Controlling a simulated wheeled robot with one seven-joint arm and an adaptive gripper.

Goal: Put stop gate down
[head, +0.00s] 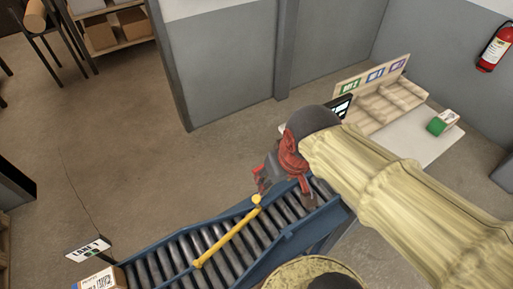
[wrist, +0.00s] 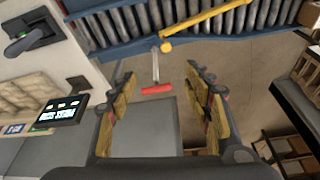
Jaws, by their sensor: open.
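The stop gate is a yellow bar (head: 226,234) that shows over the conveyor rollers, slanting from the far blue rail toward the lower left. In the wrist view the yellow bar (wrist: 202,23) runs up and right from its pivot at the rail. A grey lever (wrist: 155,66) with a red handle (wrist: 157,89) extends from that pivot. My gripper (head: 262,182) is beside the far rail near the pivot. In the wrist view my gripper (wrist: 161,76) is open, with the red handle between its fingers and a gap on both sides. I cannot tell whether the bar touches the rollers.
The blue roller conveyor (head: 290,243) crosses the lower middle. A carton (head: 103,279) sits at its lower left, near a lane sign (head: 88,248). A bench with wooden bins (head: 385,105) and a small screen (wrist: 62,110) stand nearby. Open floor lies left of the conveyor.

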